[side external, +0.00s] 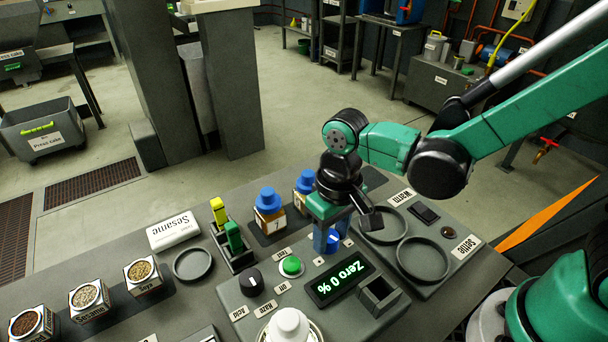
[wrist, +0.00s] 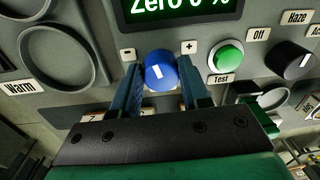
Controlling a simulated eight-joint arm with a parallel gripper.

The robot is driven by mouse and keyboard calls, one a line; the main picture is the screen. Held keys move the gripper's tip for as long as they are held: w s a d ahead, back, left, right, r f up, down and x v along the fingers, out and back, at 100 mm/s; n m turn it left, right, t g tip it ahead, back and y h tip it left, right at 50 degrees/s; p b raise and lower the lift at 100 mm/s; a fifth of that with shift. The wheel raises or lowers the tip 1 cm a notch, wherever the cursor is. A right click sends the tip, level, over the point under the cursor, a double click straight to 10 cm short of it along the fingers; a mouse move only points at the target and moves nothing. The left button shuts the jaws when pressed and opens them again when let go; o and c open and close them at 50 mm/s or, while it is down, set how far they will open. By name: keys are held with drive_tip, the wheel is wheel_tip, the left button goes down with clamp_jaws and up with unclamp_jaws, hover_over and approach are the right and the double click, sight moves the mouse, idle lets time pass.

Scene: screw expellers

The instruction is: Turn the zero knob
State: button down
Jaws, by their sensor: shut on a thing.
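The zero knob (wrist: 160,72) is a round blue knob with a white pointer line, set on the grey panel between a minus and a plus mark. It also shows in the side external view (side external: 334,238), partly hidden by my fingers. My gripper (wrist: 165,86) points down at the panel, its two blue fingers on either side of the knob and shut on it. It also shows in the side external view (side external: 326,238). The display (side external: 339,283) beside the knob reads "Zero 0 %" in green.
A green Test button (side external: 292,266) and a black Haze/Acid/Off dial (side external: 251,283) sit close to the knob. Two bottles with blue caps (side external: 269,210) stand just behind. Round Warm and Settle rings (side external: 424,259) lie to the right. A white-capped vessel (side external: 289,326) stands in front.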

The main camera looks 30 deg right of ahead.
sight(332, 234)
drive_tip(key=shift+n, duration=1.3)
drive_tip(key=shift+c, duration=2.1)
unclamp_jaws()
drive_tip(key=shift+w+d+r, duration=0.1)
drive_tip(key=shift+d+r, duration=0.05)
drive_tip(key=shift+r, duration=2.7)
drive_tip(key=d+r+m+t, duration=0.3)
drive_tip(key=d+t, duration=0.4)
drive_tip(key=d, duration=0.4)
drive_tip(key=shift+s+r+h, duration=0.3)
drive_tip(key=shift+s+r, duration=0.05)
drive_tip(key=shift+r, duration=0.15)
